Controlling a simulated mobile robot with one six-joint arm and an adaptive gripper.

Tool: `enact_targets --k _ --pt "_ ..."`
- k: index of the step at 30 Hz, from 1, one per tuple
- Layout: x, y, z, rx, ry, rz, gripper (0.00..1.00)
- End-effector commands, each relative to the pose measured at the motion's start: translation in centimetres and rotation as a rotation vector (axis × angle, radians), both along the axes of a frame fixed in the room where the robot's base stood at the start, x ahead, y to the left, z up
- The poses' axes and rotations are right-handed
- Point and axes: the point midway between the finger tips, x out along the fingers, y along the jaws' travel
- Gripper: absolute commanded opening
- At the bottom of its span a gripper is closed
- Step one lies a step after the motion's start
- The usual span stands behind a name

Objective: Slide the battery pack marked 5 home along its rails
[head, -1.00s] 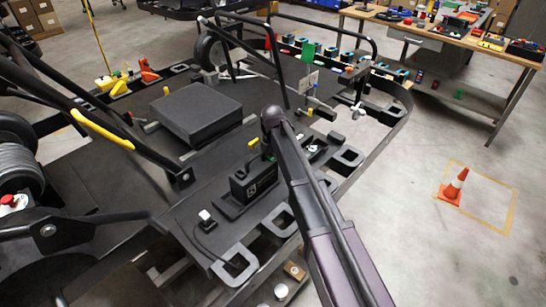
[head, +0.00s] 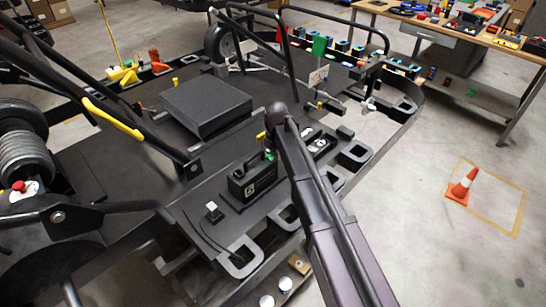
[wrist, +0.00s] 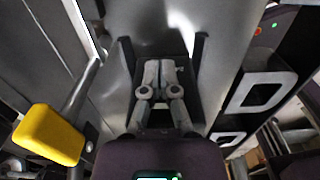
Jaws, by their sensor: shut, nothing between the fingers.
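The battery pack marked 5 (head: 254,181) is a black block with a pale 5 on its near end. It sits upright on a low black base (head: 233,206) on the kart deck in the head view. A small green spot and a yellow piece (head: 261,136) show just behind it. My arm passes to its right and hides my gripper in the head view. In the wrist view my gripper (wrist: 160,65) is shut and empty, its fingers together between two dark upright bars. I cannot tell whether it touches the pack.
A white-topped plug (head: 212,207) with a cable lies left of the pack. Black square loops (head: 243,262) line the deck edge. A large black box (head: 205,104) stands behind. A yellow-sleeved bar (head: 112,119) crosses the left.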

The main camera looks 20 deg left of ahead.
Motion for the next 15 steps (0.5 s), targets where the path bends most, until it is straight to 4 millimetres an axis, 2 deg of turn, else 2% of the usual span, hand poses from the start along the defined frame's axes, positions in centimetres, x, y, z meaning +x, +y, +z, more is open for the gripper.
enact_targets --k 5,15 --pt "1.8 -0.9 0.0 0.0 -0.001 -0.002 0.0" --pt "1.6 -0.9 3.3 0.0 -0.001 0.0 0.0"
